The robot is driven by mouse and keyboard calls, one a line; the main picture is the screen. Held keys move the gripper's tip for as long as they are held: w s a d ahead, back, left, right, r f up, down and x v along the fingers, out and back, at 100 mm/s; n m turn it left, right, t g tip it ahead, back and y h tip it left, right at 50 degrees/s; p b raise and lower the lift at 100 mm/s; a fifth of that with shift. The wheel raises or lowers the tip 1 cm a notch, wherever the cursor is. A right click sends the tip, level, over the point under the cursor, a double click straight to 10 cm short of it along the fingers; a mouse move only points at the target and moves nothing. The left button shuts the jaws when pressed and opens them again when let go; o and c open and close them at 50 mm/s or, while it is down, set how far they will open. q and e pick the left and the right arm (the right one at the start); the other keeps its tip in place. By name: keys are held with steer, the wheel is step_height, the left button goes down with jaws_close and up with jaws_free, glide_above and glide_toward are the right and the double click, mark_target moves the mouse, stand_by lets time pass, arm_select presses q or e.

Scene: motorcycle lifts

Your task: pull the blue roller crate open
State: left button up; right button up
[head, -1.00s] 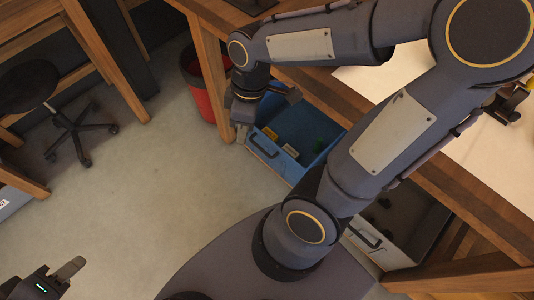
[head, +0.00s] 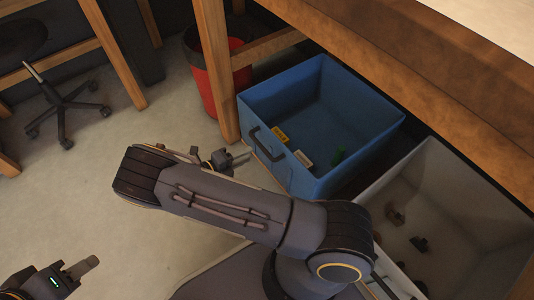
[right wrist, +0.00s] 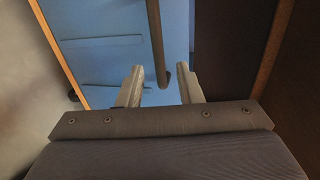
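The blue roller crate (head: 355,125) is an open-topped box partly under the wooden bench, with a dark bar handle (head: 264,145) on its front. Several small items, yellow, white and green, lie inside. My right gripper (head: 243,160) is beside the handle, in front of the crate. In the right wrist view, its two fingers (right wrist: 160,86) are apart, and the lower end of the handle (right wrist: 157,45) shows between them against the blue front; I cannot tell whether they touch it. My left gripper (head: 82,268) is at the lower left, far from the crate; its finger opening is not clear.
A grey crate (head: 455,200) with dark parts stands right of the blue one. A bench leg (head: 215,70) and a red bin (head: 205,80) are at the crate's left. A black stool (head: 60,95) stands further left. The floor (head: 120,190) before the crate is clear.

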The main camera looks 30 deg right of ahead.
mark_target(262, 147)
steer(key=b+x, duration=0.2)
steer(key=x, duration=0.6)
steer(key=shift+w+a+b, duration=0.1)
steer(key=shift+b, duration=0.2)
jaws_close()
